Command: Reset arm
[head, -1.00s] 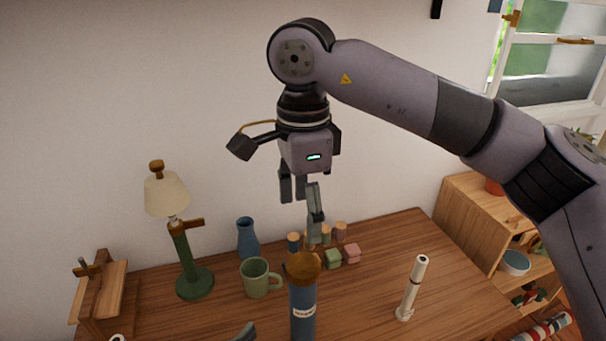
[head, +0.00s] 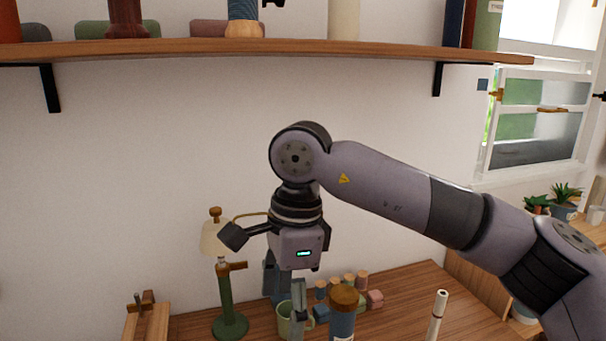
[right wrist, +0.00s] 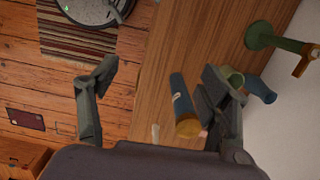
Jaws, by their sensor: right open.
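My right arm comes in from the right in the head view. Its right gripper (head: 284,296) points down over the desk, in front of the green mug. A blue bottle with a brown cap (head: 342,312) stands just right of the gripper in the head view. The bottle also shows near one finger in the right wrist view (right wrist: 181,100). I cannot tell whether they touch. My left gripper is not in view.
A wooden desk (head: 395,305) holds a lamp (head: 226,290), a green mug (head: 284,322), a white cylinder (head: 437,315) and several small blocks and pegs. A wall shelf (head: 300,50) with objects on it runs above the arm. The wall between is bare.

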